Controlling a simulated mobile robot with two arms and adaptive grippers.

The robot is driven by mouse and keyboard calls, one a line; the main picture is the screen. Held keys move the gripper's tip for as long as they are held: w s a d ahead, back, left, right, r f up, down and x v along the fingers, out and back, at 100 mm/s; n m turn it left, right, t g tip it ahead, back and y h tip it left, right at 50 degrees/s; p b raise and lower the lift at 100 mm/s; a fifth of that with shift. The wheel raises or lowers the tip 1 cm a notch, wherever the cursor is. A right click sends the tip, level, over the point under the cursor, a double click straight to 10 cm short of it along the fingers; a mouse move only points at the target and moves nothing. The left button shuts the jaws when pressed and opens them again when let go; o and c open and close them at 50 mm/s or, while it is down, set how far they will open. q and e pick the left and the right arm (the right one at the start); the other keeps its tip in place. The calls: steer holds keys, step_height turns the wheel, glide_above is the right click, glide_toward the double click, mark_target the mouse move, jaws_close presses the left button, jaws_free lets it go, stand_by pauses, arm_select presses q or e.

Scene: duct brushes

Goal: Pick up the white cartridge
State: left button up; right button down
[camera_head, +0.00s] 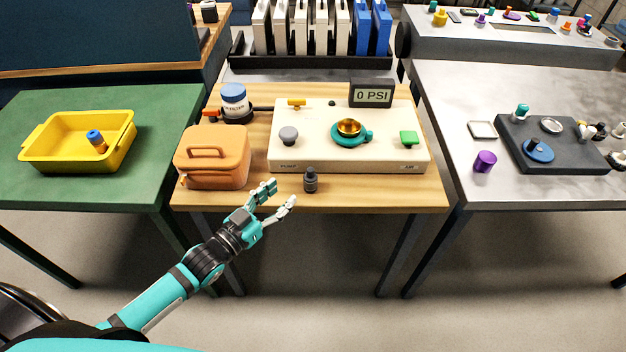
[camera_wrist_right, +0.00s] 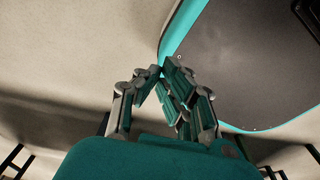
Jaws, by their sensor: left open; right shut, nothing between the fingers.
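Several tall white cartridge-like blocks (camera_head: 307,27) stand upright beside blue ones (camera_head: 372,27) in a black rack (camera_head: 310,62) at the back. My left gripper (camera_head: 283,193) is open and empty at the table's front edge, left of a small dark bottle (camera_head: 310,180) and well short of the rack and jar. My right gripper (camera_wrist_right: 161,76) shows in the right wrist view, shut and empty.
An orange case (camera_head: 212,170) and a cream panel with a teal-ringed port (camera_head: 350,130) fill much of the wooden table. A 0 PSI display (camera_head: 371,94) stands behind. A yellow tray (camera_head: 70,160) is on the left green table; a dark board (camera_head: 585,157) is on the right table.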

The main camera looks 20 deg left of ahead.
mark_target(308, 173)
arm_select(q)
steer(key=x, duration=0.5)
steer(key=shift+d+r, duration=0.1)
steer(key=shift+d, duration=0.05)
steer(key=shift+f+p+x, duration=0.15)
steer(key=shift+p+x, duration=0.2)
steer(key=shift+x, duration=1.2)
steer(key=shift+f+p+x, duration=0.1)
steer(key=shift+p+x, duration=0.25)
steer(key=shift+x, duration=1.2)
steer(key=shift+s, duration=0.1)
jaws_close()
